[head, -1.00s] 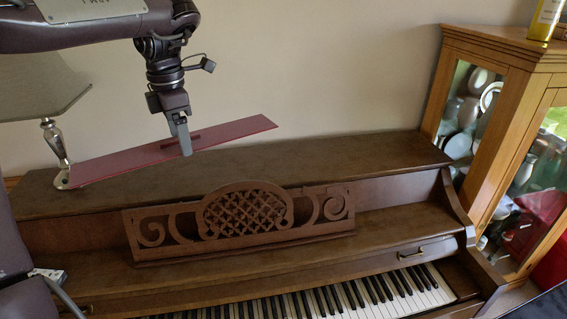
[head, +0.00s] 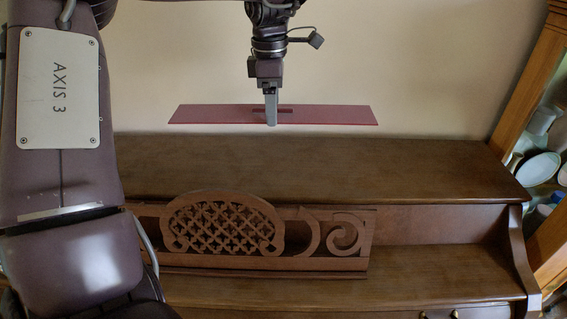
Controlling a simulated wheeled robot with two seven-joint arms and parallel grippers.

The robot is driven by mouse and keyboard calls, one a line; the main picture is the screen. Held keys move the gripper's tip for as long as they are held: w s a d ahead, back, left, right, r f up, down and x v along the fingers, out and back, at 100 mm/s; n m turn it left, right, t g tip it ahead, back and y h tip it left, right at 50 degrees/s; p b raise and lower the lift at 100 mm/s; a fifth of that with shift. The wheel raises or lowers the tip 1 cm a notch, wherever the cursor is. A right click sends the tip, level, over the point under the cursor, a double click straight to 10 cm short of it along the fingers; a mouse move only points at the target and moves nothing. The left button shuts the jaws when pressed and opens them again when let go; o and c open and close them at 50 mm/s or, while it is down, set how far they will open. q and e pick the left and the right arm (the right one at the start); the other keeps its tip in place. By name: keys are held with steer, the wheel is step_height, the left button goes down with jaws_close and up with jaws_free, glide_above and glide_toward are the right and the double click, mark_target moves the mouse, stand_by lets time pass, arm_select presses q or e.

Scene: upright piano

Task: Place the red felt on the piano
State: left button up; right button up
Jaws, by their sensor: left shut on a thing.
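The red felt (head: 335,114) is a long, flat, dark red strip in the head view. My left gripper (head: 271,118) is shut on its middle, at a small raised grip piece, and holds it roughly level. The strip appears above the back edge of the piano's top, against the wall, and looks clear of the wood. The brown upright piano (head: 400,171) fills the lower part of the view, with its top flat and bare. The keys are out of view. My right gripper is not in view.
A carved music stand (head: 224,226) stands on the piano front below the top. A wooden glass cabinet (head: 532,88) with dishes is at the right edge. My own arm covers the piano's left end.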

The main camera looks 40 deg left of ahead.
arm_select(q)
steer(key=f, duration=0.3)
steer(key=shift+s, duration=0.2)
glide_above(275, 171)
step_height(275, 171, down, 5)
step_height(275, 171, down, 4)
steer(key=shift+a+r, duration=0.1)
steer(key=shift+r, duration=0.1)
steer(key=shift+f, duration=0.2)
step_height(275, 171, down, 4)
steer(key=shift+r, duration=0.2)
steer(key=shift+f, duration=0.3)
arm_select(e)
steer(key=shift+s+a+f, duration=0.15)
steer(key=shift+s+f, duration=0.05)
